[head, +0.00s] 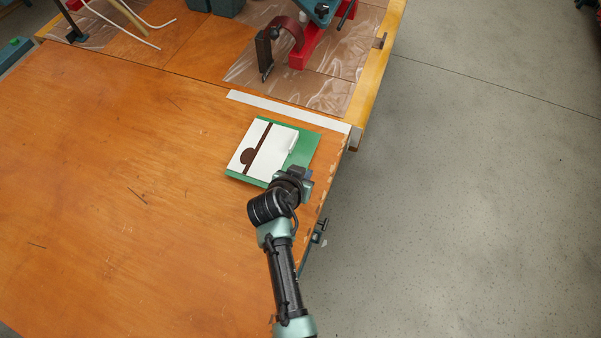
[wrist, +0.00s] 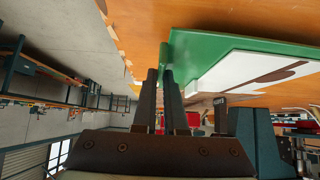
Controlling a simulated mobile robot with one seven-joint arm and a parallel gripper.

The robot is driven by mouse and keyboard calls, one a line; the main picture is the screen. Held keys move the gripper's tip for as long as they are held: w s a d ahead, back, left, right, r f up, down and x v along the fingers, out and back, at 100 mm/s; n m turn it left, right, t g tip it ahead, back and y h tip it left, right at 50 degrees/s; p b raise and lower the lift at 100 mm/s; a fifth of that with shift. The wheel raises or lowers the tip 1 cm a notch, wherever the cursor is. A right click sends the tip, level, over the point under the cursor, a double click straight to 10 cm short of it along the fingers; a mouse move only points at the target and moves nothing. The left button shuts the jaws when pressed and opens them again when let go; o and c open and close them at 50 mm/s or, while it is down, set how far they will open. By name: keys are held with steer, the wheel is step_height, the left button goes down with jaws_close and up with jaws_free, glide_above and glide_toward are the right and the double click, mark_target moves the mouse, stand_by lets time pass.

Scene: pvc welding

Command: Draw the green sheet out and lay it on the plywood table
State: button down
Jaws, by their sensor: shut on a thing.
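The green sheet (head: 307,148) lies at the right side of the plywood table (head: 110,180), near its right edge. A flat white piece (head: 275,151) with a dark brown band and a brown rounded patch lies on top of it and hides much of it. My gripper (head: 299,172) is at the near right corner of the sheet. In the wrist view my gripper's two fingers (wrist: 165,74) are close together, with the green sheet's edge (wrist: 205,48) at their tips. The fingers are shut on that edge; the exact contact is partly hidden.
A pale strip (head: 285,109) lies behind the sheet. Beyond it, a red and teal machine (head: 312,35) stands on clear film. White bent rods (head: 130,22) lie at the back left. The table's left and middle are clear. Bare floor (head: 470,200) lies beyond the right edge.

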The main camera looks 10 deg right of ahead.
steer(key=shift+s+a+r, duration=0.15)
steer(key=shift+s, duration=0.1)
steer(key=shift+r+p, duration=0.2)
steer(key=shift+p, duration=0.1)
steer(key=shift+r, duration=0.3)
steer(key=s+d+p, duration=0.6)
steer(key=s+d, duration=0.3)
steer(key=d, duration=0.5)
steer(key=shift+s, duration=0.4)
stand_by(1.0)
stand_by(0.5)
